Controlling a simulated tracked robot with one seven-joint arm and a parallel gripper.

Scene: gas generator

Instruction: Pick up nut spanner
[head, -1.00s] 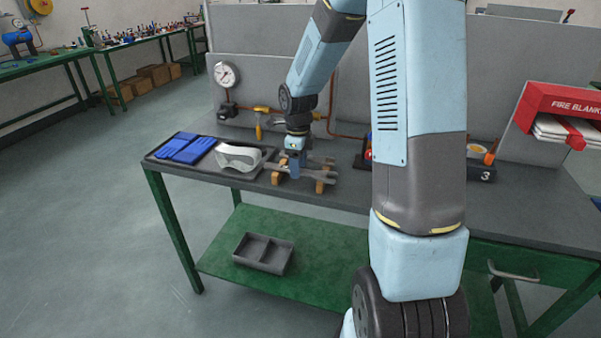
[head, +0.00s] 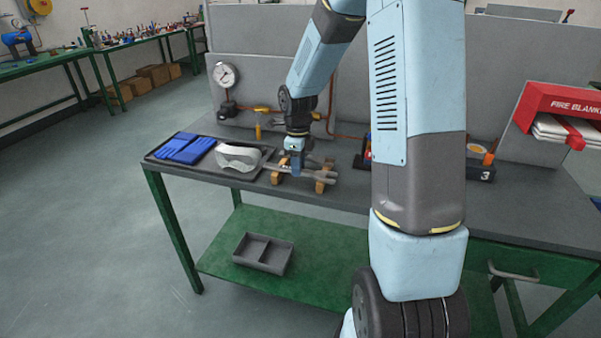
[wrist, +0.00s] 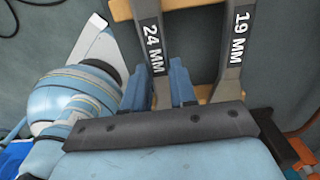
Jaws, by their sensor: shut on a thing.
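My gripper (wrist: 166,88) points down over the bench, with one blue finger on each side of the spanner marked 24 MM (wrist: 152,40). It is shut on that spanner's handle. A second spanner, marked 19 MM (wrist: 238,45), lies beside it to the right in the wrist view, outside the fingers. In the head view my gripper (head: 296,168) is at the wooden rests (head: 325,181), and the grey spanner ends (head: 322,176) show to its right. I cannot tell whether the held spanner touches the rests.
White goggles (head: 238,158) and blue gloves (head: 186,148) lie left of my gripper on the dark bench (head: 345,190). A gauge (head: 226,75) and copper pipework with a yellow-handled valve (head: 262,111) stand behind. A divided tray (head: 263,253) sits on the green lower shelf.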

